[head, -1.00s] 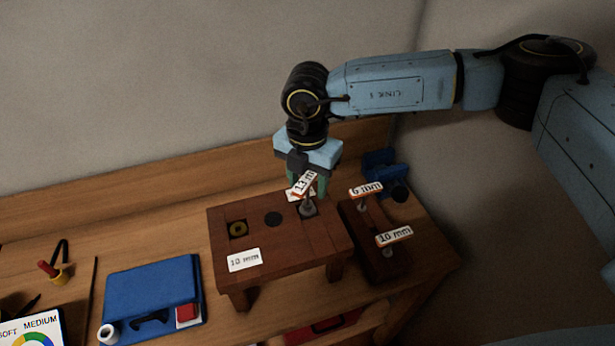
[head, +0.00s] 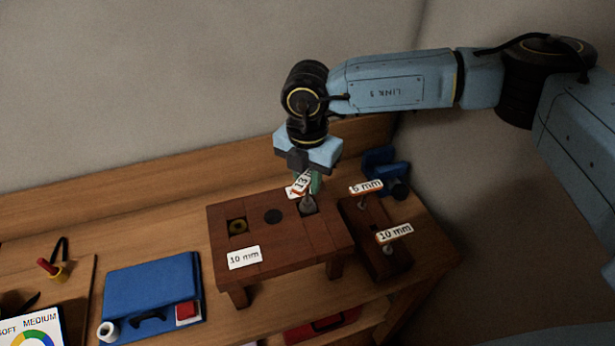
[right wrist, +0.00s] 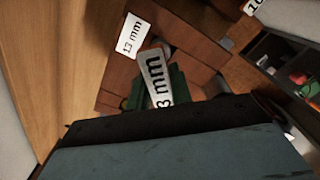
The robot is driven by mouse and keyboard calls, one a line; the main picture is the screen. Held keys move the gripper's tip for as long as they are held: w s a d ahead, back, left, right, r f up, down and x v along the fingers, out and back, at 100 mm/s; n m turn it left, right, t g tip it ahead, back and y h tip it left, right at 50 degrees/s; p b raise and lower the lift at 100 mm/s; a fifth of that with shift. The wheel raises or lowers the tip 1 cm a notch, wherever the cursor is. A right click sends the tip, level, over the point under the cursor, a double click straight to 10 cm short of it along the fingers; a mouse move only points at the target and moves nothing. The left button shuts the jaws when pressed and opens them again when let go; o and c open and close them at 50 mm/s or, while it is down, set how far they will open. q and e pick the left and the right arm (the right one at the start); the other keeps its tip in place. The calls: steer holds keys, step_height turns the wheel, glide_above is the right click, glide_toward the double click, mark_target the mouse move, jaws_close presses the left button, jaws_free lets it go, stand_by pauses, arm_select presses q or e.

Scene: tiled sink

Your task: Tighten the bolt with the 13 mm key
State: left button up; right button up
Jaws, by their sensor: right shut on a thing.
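The 13 mm key (head: 302,184) has a white "13 mm" tag and a grey shank. My right gripper (head: 308,182), with green fingers, is shut on its tagged head; the tag also shows between the fingers in the right wrist view (right wrist: 154,72). The shank stands at the right-hand hole of the brown wooden block (head: 285,250). The bolt under it is hidden, so I cannot tell how deep it sits. A flat "13 mm" label (right wrist: 132,36) lies on the block beside that hole. My left gripper is out of view.
The 6 mm key (head: 366,188) and 10 mm key (head: 394,233) stand in a small brown rack (head: 375,257) at the right. A "10 mm" label (head: 244,258) marks the block's left hole. A blue case (head: 150,285) lies at the left.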

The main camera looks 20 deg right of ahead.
steer(key=m+b, duration=0.1)
steer(key=m, duration=0.2)
steer(key=shift+f+m, duration=0.15)
steer(key=shift+m, duration=1.55)
